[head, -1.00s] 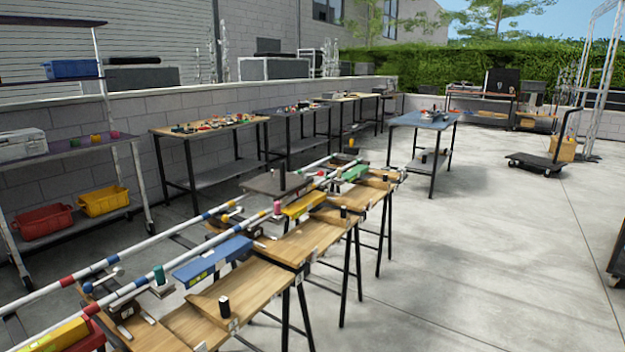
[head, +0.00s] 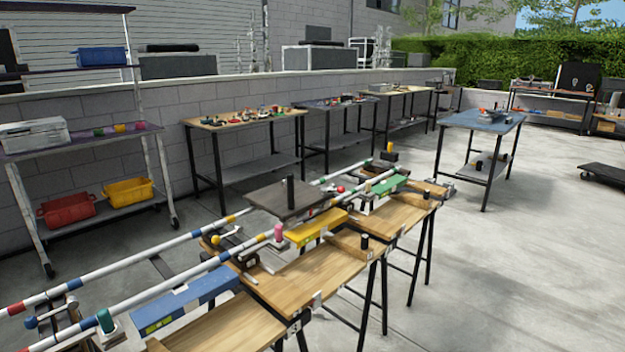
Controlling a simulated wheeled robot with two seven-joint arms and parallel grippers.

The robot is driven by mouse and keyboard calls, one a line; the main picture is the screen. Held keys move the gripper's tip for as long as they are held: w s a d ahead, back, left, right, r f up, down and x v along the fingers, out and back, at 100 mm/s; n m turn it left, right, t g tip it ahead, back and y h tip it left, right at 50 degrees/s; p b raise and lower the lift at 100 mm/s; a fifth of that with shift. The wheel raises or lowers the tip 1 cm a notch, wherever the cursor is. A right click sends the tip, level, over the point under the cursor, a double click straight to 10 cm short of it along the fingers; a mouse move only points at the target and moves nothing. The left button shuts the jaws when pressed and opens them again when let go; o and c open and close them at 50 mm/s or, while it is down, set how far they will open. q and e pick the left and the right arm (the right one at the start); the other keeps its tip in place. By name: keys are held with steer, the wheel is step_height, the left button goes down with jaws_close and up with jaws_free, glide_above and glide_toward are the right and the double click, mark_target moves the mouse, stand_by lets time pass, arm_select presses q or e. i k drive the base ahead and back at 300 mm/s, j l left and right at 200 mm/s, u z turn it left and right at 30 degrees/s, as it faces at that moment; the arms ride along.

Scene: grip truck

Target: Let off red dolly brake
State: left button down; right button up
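A pair of white rails with coloured bands (head: 130,265) runs diagonally beside wooden trestle benches (head: 310,270). A dark flat platform (head: 275,200) with a black upright post sits over the rails. A small red ball knob (head: 340,189) shows just right of it. A yellow ball knob (head: 215,239) and a blue ball knob (head: 30,322) show on other fittings along the rails. I cannot tell which fitting is the red dolly or its brake. Neither of my grippers is in view.
A blue block (head: 185,305), a yellow block (head: 318,229) and a green block (head: 388,184) lie along the benches. A shelf rack (head: 150,130) with red and yellow bins stands left. Work tables line the wall. Open concrete floor (head: 530,270) lies to the right.

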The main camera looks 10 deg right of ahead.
mark_target(341, 189)
steer(key=i+l+u, duration=0.2)
steer(key=l, duration=0.15)
steer(key=i+l+u, duration=0.2)
steer(key=l, duration=0.15)
steer(key=i+l+u, duration=0.15)
steer(key=l, duration=0.25)
steer(key=i+l+u, duration=0.2)
steer(key=l, duration=0.2)
steer(key=l+u, duration=0.2)
steer(key=l, duration=0.2)
steer(key=l+u, duration=0.2)
steer(key=l, duration=0.2)
